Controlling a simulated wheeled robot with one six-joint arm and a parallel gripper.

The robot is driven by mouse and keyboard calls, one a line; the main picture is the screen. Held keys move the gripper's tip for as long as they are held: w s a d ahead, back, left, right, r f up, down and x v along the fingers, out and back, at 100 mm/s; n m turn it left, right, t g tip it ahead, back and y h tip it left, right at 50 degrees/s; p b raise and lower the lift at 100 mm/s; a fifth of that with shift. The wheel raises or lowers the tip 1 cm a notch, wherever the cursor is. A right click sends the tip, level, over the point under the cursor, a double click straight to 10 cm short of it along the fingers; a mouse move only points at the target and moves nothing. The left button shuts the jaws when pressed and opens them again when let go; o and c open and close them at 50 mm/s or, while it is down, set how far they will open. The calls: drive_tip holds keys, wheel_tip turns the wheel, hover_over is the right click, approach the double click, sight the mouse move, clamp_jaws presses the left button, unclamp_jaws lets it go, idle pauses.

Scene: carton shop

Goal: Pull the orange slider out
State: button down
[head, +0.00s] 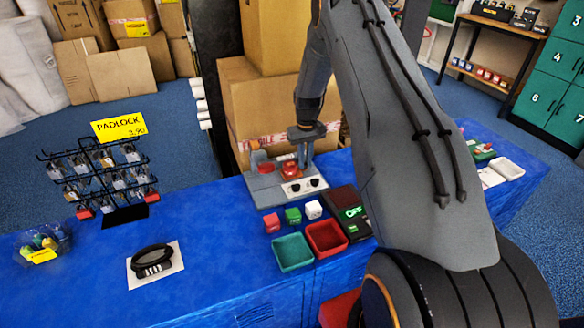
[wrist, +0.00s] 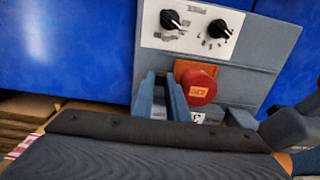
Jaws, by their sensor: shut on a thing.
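The grey control panel (head: 263,186) stands on the blue table and shows large in the wrist view (wrist: 255,55). My gripper (head: 305,133) is low over the panel's back part. In the wrist view, my gripper's narrow grey jaws (wrist: 163,82) are beside a red round button (wrist: 200,90). An orange piece (wrist: 184,67) shows partly behind this button, close to the jaw tips. The red button also shows in the head view (head: 289,167). My gripper is shut on the slider; the gripped part is mostly hidden, and how far it sticks out cannot be told.
Two black knobs (wrist: 170,19) sit on a white plate on the panel. Red, green and white cubes, a teal tray (head: 293,252), a red tray (head: 326,238) and a scale (head: 350,212) stand in front. A padlock rack (head: 105,180) is at left. Cartons (head: 250,110) stand behind.

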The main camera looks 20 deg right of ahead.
drive_tip(key=shift+d, duration=0.25)
drive_tip(key=c, duration=2)
unclamp_jaws()
drive_tip(key=shift+d, duration=0.15)
drive_tip(key=shift+a, duration=0.2)
drive_tip(key=shift+r, duration=0.2)
wheel_tip(320, 180, up, 6)
drive_tip(key=shift+r+b, duration=0.25)
drive_tip(key=shift+b, duration=0.75)
drive_tip(key=shift+r, duration=0.45)
drive_tip(key=shift+a+r, duration=0.1)
